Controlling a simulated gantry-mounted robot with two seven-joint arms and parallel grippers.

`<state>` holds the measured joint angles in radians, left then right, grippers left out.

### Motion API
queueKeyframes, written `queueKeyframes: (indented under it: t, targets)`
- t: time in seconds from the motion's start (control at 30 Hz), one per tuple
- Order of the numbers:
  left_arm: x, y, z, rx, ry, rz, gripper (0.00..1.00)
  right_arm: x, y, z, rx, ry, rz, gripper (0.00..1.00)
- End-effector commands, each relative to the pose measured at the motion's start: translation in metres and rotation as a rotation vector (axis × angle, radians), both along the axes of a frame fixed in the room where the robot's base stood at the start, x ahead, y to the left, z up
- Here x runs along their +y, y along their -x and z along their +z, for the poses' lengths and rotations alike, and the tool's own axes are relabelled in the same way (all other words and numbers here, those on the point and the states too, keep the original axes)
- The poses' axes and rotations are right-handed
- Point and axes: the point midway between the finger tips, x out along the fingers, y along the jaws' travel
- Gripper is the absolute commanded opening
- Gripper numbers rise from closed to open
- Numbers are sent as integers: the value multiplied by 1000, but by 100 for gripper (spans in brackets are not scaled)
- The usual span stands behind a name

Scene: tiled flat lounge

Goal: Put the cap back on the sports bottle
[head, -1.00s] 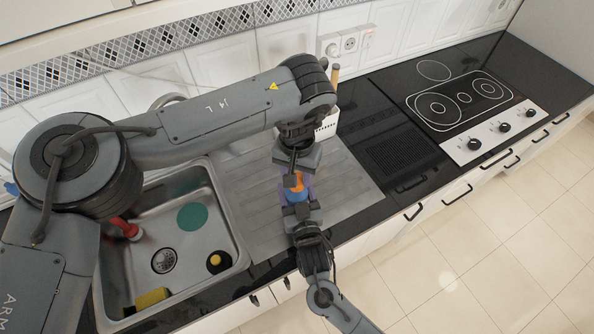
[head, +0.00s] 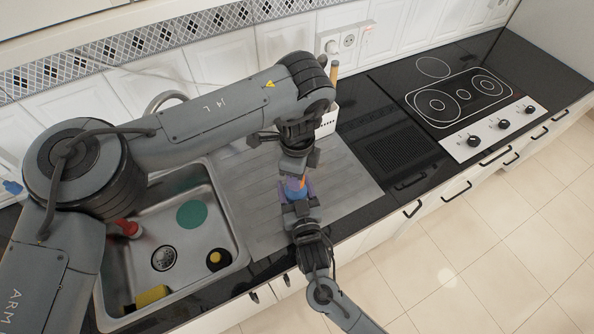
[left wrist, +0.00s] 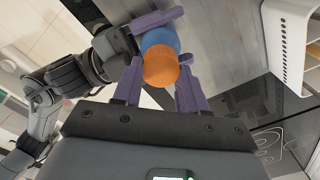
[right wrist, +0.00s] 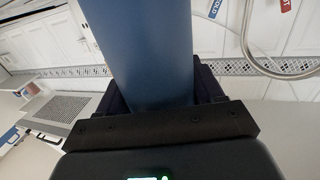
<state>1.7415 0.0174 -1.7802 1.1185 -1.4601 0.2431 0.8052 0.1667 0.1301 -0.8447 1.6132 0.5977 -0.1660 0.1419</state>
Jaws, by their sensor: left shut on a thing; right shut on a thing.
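The blue sports bottle (right wrist: 148,50) stands between the jaws of my right gripper (head: 297,196), which is shut on it. The bottle's blue end (left wrist: 162,38) also shows in the left wrist view. The orange cap (left wrist: 161,66) is between the purple fingers of my left gripper (left wrist: 160,82), which is shut on it. The cap overlaps the bottle's end in that view; I cannot tell whether it is seated or only held against it. In the head view the left gripper (head: 298,176) is directly above the right one, hiding most of the cap.
A steel sink (head: 232,232) with a red item (head: 127,229), a green disc (head: 191,215) and a yellow sponge (head: 152,296) lies left. The drainboard (head: 255,200) is below the grippers. A white holder (head: 328,122) stands behind; the hob (head: 460,98) is at right.

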Motion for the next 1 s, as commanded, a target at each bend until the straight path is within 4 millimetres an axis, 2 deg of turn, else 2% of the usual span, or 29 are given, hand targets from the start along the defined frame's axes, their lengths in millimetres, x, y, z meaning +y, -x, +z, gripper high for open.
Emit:
queueKeyframes:
  t: [1.0]
  targets:
    - [6,0,0,1,-3,-2316,14,-1,0,-1,2,1,-1,0]
